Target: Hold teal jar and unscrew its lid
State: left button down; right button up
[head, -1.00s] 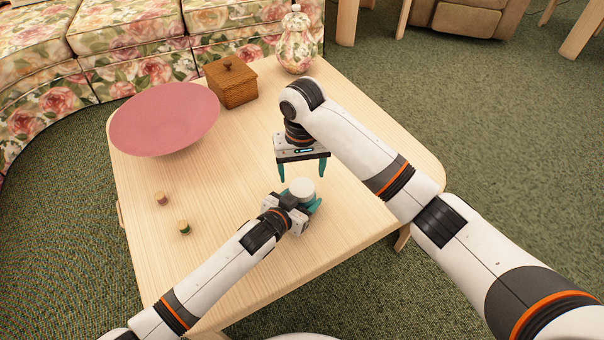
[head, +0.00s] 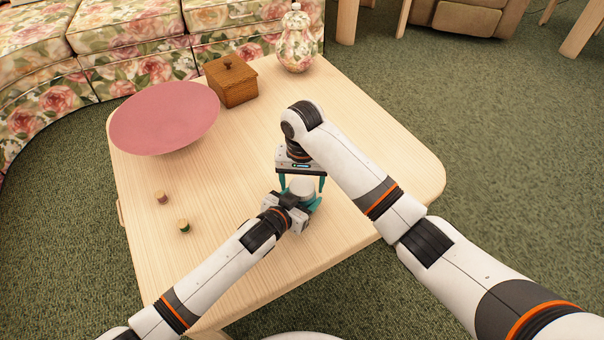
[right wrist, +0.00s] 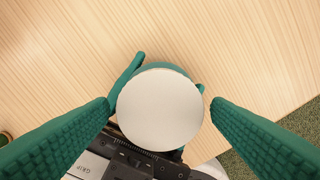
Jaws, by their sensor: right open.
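The teal jar stands on the table with its round white lid (head: 302,187) facing up. In the right wrist view the lid (right wrist: 160,110) is a pale disc, and a thin teal edge of the jar (right wrist: 156,66) shows past it. My left gripper (head: 302,202) comes in low from the front, its teal fingers on both sides of the jar, shut on it. My right gripper (head: 303,182) points down over the jar, open, with one finger on each side of the lid and gaps to it. Most of the jar's body is hidden.
A pink bowl (head: 165,117), a wooden box (head: 232,82) and a floral lidded vase (head: 296,45) stand toward the back of the wooden table (head: 245,150). Two small spools (head: 161,197) (head: 184,226) lie at the left. The table's right side is clear.

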jog(key=c, duration=1)
jog(key=n, duration=0.3)
jog(key=o, duration=1.1)
